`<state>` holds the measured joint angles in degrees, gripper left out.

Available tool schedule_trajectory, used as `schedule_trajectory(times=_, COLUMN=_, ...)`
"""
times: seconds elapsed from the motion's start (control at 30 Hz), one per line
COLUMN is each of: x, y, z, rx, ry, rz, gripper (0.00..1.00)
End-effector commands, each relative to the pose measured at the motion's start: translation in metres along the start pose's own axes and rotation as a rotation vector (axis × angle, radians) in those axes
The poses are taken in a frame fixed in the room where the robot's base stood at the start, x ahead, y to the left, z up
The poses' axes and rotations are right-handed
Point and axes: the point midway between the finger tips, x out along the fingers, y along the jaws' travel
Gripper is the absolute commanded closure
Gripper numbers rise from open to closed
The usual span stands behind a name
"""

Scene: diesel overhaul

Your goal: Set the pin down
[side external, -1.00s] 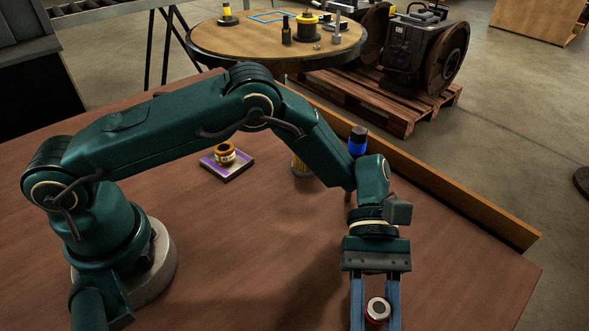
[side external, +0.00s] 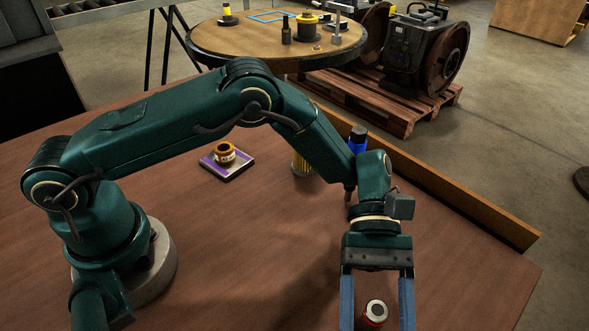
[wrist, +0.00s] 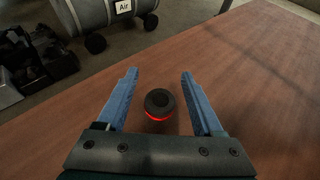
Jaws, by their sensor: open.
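The pin (side external: 376,313) is a short round piece with a red band and a pale ring around a dark centre on top. It stands upright on the brown table near the bottom of the side view. In the wrist view the pin (wrist: 160,103) shows as a dark round top with a red band, between the two blue fingers. My gripper (side external: 377,307) is open, with a gap on both sides of the pin. It also shows open in the wrist view (wrist: 158,75).
A purple-edged block with a yellow ring (side external: 225,156) lies on the table (side external: 240,250). Table left of my gripper is clear.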

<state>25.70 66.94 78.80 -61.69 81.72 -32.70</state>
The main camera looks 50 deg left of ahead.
Motion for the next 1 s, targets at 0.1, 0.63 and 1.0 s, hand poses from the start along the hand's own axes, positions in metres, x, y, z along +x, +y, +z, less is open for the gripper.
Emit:
schedule_trajectory(times=0.1, x=-0.009, y=0.001, z=0.022, rx=0.006, ry=0.002, rz=0.003, gripper=0.32)
schedule_trajectory(times=0.63, x=-0.119, y=-0.028, z=0.040, rx=0.001, ry=0.003, rz=0.005, gripper=0.32)
schedule_trajectory(times=1.0, x=-0.140, y=-0.034, z=0.044, rx=-0.001, ry=0.000, rz=0.000, gripper=0.32)
